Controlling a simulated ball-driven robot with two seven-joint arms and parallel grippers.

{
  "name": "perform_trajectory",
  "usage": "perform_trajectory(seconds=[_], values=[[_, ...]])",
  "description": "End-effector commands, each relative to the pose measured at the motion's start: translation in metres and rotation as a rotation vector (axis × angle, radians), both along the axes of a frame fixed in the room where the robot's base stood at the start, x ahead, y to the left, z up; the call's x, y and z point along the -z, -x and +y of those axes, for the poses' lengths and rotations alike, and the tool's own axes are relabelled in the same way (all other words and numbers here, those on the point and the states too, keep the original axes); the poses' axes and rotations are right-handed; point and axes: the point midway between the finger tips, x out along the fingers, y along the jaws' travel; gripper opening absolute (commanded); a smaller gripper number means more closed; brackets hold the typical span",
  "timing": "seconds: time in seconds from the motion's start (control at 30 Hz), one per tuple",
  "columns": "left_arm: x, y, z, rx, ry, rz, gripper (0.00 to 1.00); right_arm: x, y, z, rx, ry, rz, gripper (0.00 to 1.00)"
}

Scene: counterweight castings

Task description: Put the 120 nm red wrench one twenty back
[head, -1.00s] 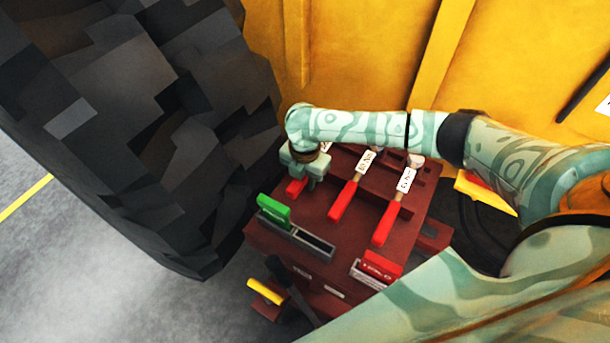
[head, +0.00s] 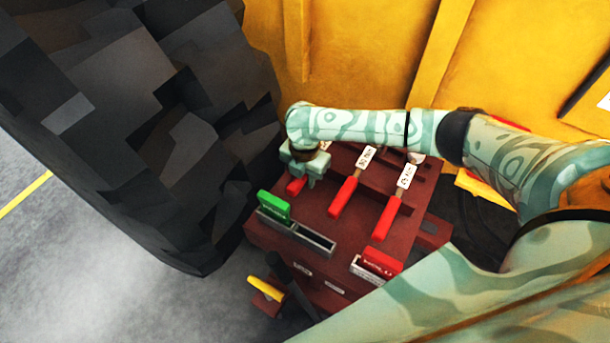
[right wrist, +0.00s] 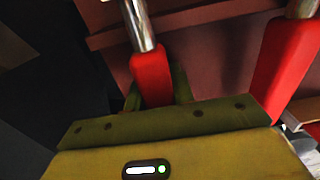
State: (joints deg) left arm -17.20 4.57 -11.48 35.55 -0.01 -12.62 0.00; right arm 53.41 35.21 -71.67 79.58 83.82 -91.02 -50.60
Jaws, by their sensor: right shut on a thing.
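Three red-handled wrenches lie side by side on a dark red rack (head: 319,228). My right gripper (head: 305,180) is shut on the red handle of the leftmost wrench (head: 295,187). In the right wrist view this red handle (right wrist: 152,76) sits between the two green fingers (right wrist: 157,98), with its shiny metal shaft running away from me. The arm hides the far part of this wrench and its label. The middle wrench (head: 344,196) and the right wrench (head: 387,219) carry white tags whose print I cannot read surely. My left gripper is not in view.
A green-handled thing (head: 273,207) stands in a grey slotted holder (head: 311,239) at the rack's front left. A red block (head: 382,262) is at the front right, a yellow handle (head: 267,290) below. A dark faceted mass (head: 150,130) rises close on the left, a yellow wall (head: 350,50) behind.

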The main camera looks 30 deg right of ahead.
Motion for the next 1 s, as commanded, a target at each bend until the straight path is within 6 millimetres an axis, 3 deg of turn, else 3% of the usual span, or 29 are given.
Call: perform_trajectory(seconds=[0.4, 0.43, 0.5, 0.83, 1.0], values=[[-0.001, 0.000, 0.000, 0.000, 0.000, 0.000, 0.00, 0.002, -0.001, 0.000, -0.001, 0.001, -0.003, 0.00], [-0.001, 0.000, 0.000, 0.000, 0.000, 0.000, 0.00, 0.002, -0.001, 0.000, -0.001, 0.001, -0.003, 0.33], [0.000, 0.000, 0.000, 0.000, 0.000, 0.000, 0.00, 0.002, -0.001, 0.000, -0.001, 0.001, -0.003, 0.50], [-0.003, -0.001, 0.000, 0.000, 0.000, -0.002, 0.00, -0.001, 0.000, 0.000, 0.000, 0.000, 0.000, 0.50], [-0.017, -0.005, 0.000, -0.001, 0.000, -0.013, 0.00, -0.032, -0.001, 0.000, 0.000, 0.000, -0.006, 0.50]])
